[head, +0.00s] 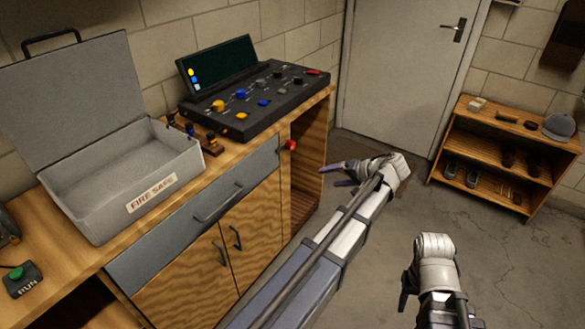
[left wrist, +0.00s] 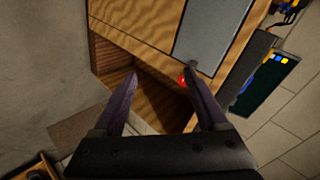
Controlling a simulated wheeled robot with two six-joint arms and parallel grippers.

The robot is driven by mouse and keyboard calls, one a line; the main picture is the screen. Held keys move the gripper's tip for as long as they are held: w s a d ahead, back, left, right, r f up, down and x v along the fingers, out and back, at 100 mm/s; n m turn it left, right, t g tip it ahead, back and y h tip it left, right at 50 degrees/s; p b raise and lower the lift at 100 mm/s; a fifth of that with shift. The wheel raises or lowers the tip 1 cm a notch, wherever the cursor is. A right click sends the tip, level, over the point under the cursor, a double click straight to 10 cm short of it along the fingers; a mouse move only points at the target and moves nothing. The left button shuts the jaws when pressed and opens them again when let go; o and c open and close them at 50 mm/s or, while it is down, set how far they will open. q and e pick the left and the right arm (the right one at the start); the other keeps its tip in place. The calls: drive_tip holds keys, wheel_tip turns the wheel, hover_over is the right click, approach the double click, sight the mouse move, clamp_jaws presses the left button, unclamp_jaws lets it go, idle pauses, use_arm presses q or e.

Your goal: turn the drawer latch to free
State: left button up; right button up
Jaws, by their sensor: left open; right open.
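The grey drawer front (head: 165,243) with its dark bar handle is closed in the wooden cabinet. A small red knob (head: 291,145), which looks like the latch, sits just right of the drawer. In the left wrist view the red knob (left wrist: 183,81) shows beside the tip of one finger; I cannot tell whether they touch there. My left gripper (head: 333,174) is open and empty, to the right of the knob and apart from it in the head view. My right gripper (head: 404,290) is open and empty, low over the floor at the right.
On the worktop stand an open grey fire-safe box (head: 120,185), a black control panel (head: 255,100) with coloured knobs and a green RUN button (head: 17,273). A wooden shelf (head: 505,155) with shoes stands by the grey door (head: 400,80). The floor between is clear.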

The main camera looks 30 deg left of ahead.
sight(293, 147)
use_arm(q)
drive_tip(key=w+a+f+n+y+b, duration=0.2)
drive_tip(key=w+a+f+y+b, duration=0.15)
drive_tip(key=w+a+b, duration=0.4)
drive_tip(key=w+a+f+n+y+b, duration=0.2)
drive_tip(key=w+a+f+y+b, duration=0.15)
drive_tip(key=w+a+b, duration=0.45)
drive_tip(key=shift+g+y, duration=0.3)
drive_tip(key=shift+y, duration=0.1)
drive_tip(key=a, duration=0.2)
drive_tip(key=a+b, duration=0.1)
drive_tip(key=a, duration=0.2)
drive_tip(key=s+a, duration=0.1)
drive_tip(key=a, duration=0.2)
drive_tip(key=shift+r, duration=0.35)
drive_tip(key=shift+s, duration=0.1)
clamp_jaws()
